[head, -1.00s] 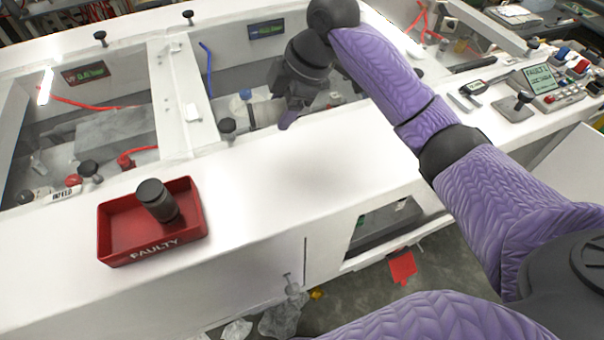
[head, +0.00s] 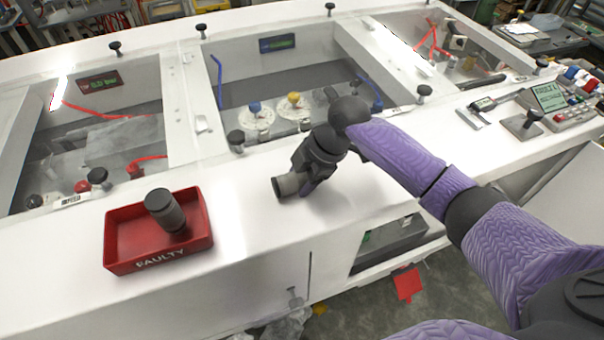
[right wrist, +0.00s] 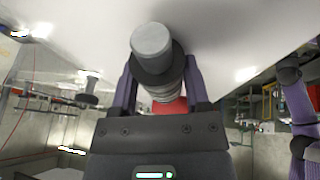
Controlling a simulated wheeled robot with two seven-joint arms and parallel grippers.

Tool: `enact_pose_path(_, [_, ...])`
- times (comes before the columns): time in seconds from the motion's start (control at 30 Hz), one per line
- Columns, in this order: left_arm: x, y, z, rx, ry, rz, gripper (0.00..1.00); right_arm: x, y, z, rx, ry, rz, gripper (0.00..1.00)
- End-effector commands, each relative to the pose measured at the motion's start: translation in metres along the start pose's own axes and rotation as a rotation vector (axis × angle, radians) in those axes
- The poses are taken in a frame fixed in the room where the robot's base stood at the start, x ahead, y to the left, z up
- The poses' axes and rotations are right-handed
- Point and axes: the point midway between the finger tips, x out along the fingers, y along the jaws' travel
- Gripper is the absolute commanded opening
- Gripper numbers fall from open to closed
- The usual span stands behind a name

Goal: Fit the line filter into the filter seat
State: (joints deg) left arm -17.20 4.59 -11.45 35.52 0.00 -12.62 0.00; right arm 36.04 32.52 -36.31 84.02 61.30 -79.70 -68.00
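My right gripper (head: 296,184) is over the white front ledge, its fingers pointing down and left. It is shut on a dark cylindrical line filter (head: 285,186) with a grey end. In the right wrist view the same filter (right wrist: 153,48) sits between the two purple fingers, its grey end toward the camera. A similar dark cylinder (head: 164,210) stands, slightly tilted, in the red tray marked FAULTY (head: 128,258). I cannot pick out the filter seat for certain; the middle bay holds round white fittings with a blue cap (head: 255,107) and a yellow cap (head: 294,98). My left gripper is not in view.
The white ledge (head: 245,220) is clear between the tray and my right gripper. Black knobs, one being the near knob (head: 236,138), stand up along the bay edges. A blue hose (head: 217,75) rises in the middle bay. A control box (head: 550,100) stands at right.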

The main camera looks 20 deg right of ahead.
Motion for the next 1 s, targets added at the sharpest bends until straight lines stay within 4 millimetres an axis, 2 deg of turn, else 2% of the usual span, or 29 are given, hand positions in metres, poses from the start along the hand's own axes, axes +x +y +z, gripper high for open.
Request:
enact_pose_path(0.03, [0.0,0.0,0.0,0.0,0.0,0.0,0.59,0.0,0.0,0.0,0.0,0.0,0.0,0.68])
enact_pose_path(0.17, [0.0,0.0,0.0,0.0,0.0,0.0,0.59,0.0,0.0,0.0,0.0,0.0,-0.001,0.95])
enact_pose_path(0.57, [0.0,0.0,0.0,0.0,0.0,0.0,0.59,0.001,-0.002,0.0,0.001,-0.001,-0.006,0.95])
enact_pose_path(0.63, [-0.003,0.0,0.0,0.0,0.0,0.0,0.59,-0.004,0.0,-0.002,0.0,-0.001,-0.006,0.95])
enact_pose_path(0.73, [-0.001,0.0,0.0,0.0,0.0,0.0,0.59,-0.023,0.0,0.0,-0.001,-0.002,-0.001,0.95])
enact_pose_path(1.0, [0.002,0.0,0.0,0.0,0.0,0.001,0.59,-0.098,0.001,-0.001,-0.001,-0.002,0.001,0.95])
